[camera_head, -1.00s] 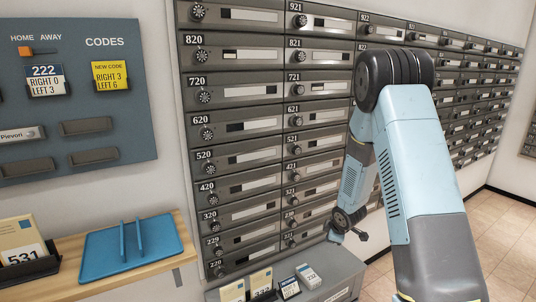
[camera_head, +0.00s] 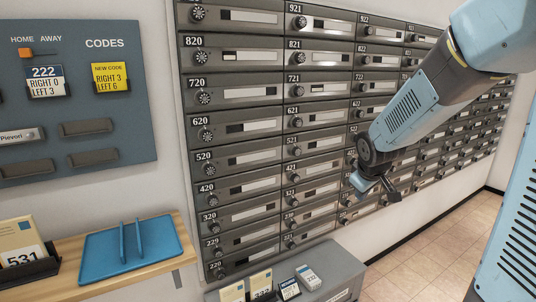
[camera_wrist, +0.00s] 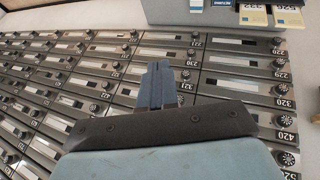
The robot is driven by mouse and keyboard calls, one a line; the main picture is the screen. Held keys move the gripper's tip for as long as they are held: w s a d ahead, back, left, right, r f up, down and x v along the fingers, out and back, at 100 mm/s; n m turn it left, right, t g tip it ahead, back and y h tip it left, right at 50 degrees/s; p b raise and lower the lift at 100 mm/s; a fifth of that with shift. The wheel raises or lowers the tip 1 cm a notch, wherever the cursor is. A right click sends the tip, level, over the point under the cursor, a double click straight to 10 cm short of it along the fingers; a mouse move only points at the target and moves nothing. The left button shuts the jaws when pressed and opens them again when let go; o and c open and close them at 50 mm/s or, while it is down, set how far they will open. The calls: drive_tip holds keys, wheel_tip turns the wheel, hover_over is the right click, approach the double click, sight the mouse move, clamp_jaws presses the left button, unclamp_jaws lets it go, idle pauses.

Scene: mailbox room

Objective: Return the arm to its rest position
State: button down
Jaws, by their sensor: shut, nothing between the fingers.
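My gripper (camera_head: 378,188) hangs at the end of my blue and grey arm, in front of the lower middle of the mailbox wall (camera_head: 240,142) in the head view. In the wrist view its blue fingers (camera_wrist: 157,84) lie together, with nothing between them. They appear apart from the box doors behind them. The arm hides several boxes at the upper right of the wall.
A grey ledge (camera_head: 335,272) with cards stands below the boxes. At left are a wooden shelf (camera_head: 70,292) with a blue tray (camera_head: 97,262) and a codes board (camera_head: 110,90). The tiled floor (camera_head: 440,245) at right looks clear.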

drive_tip(key=s+a+r+m, duration=0.1)
drive_tip(key=s+r+m, duration=0.1)
drive_tip(key=s, duration=0.6)
drive_tip(key=s+a+r+m, duration=0.1)
drive_tip(key=s+r+m, duration=0.1)
drive_tip(key=s+r, duration=0.3)
drive_tip(key=s+a+r+m+y, duration=0.1)
drive_tip(key=s+r+m, duration=0.1)
drive_tip(key=s, duration=0.9)
drive_tip(key=shift+r, duration=0.8)
